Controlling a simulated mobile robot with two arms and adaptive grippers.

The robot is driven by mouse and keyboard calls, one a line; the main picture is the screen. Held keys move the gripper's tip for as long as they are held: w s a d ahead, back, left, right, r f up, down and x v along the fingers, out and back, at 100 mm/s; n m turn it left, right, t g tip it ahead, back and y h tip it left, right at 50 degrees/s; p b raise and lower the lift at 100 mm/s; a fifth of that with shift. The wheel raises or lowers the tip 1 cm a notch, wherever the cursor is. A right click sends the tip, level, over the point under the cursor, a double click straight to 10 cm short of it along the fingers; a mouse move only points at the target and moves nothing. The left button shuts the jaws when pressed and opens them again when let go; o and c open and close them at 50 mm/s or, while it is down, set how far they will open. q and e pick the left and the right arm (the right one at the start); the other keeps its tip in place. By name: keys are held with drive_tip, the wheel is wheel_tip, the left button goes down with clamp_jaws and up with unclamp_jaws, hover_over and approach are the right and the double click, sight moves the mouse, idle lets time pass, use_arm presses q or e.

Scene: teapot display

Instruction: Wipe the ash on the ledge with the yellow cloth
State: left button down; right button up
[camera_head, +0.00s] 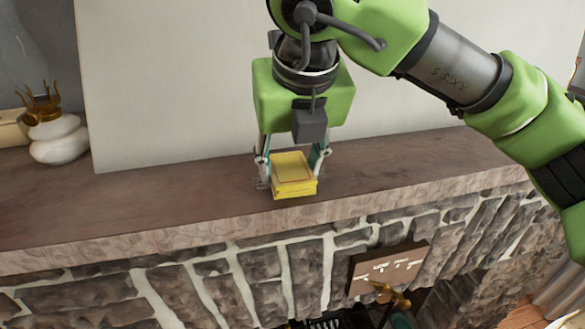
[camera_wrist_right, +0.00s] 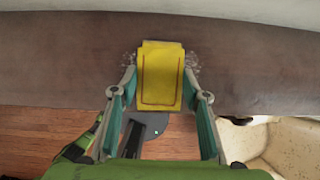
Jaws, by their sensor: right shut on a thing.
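The yellow cloth (camera_head: 293,175) is a folded block between the fingers of my right gripper (camera_head: 292,165), down at the top of the ledge (camera_head: 400,166). The right gripper is shut on it. In the right wrist view the cloth (camera_wrist_right: 161,75) sits between the two fingers (camera_wrist_right: 160,95), over the brown ledge (camera_wrist_right: 60,60). Greyish ash (camera_wrist_right: 192,62) shows beside the cloth on the right, with a little on its left. In the head view a faint patch of ash (camera_head: 262,184) shows at the cloth's left. Ash under the cloth is hidden. My left gripper is not in view.
A white pot with a gold crown-like top (camera_head: 58,137) stands on the ledge at the left. A pale panel (camera_head: 180,90) rises behind the ledge. Below are a stone front (camera_head: 200,285) and a wooden plaque (camera_head: 388,267). The ledge right of the gripper is clear.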

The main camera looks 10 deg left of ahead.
sight(297, 155)
drive_tip(key=shift+w+a+p, duration=0.2)
drive_tip(key=shift+w+a, duration=0.1)
drive_tip(key=shift+w, duration=0.4)
drive_tip(key=shift+w+a+p, duration=0.15)
drive_tip(key=shift+w+a, duration=0.15)
drive_tip(key=shift+w, duration=0.45)
drive_tip(key=shift+w+a+p, duration=0.2)
drive_tip(key=shift+w+a, duration=0.1)
drive_tip(key=shift+w, duration=0.4)
drive_tip(key=shift+w+d+f+b, duration=0.15)
drive_tip(key=shift+w+d+b, duration=0.1)
drive_tip(key=shift+d+b, duration=0.45)
drive_tip(key=shift+s+d+f+b, duration=0.15)
drive_tip(key=shift+s+d+b, duration=0.25)
drive_tip(key=shift+s+b, duration=0.1)
drive_tip(key=shift+s+d+b, duration=0.35)
drive_tip(key=shift+s+b, duration=0.25)
drive_tip(key=shift+s, duration=0.15)
drive_tip(key=shift+s+d+r, duration=0.15)
drive_tip(key=shift+s+r, duration=0.05)
drive_tip(key=shift+s, duration=0.2)
drive_tip(key=shift+s+d+f+b, duration=0.1)
drive_tip(key=shift+s+d+b, duration=0.15)
drive_tip(key=shift+s+b, duration=0.45)
drive_tip(key=shift+s+d+r+b, duration=0.2)
drive_tip(key=shift+s+d+b, duration=0.2)
drive_tip(key=shift+s+b, duration=0.35)
drive_tip(key=shift+s+r, duration=0.1)
drive_tip(key=shift+r, duration=0.1)
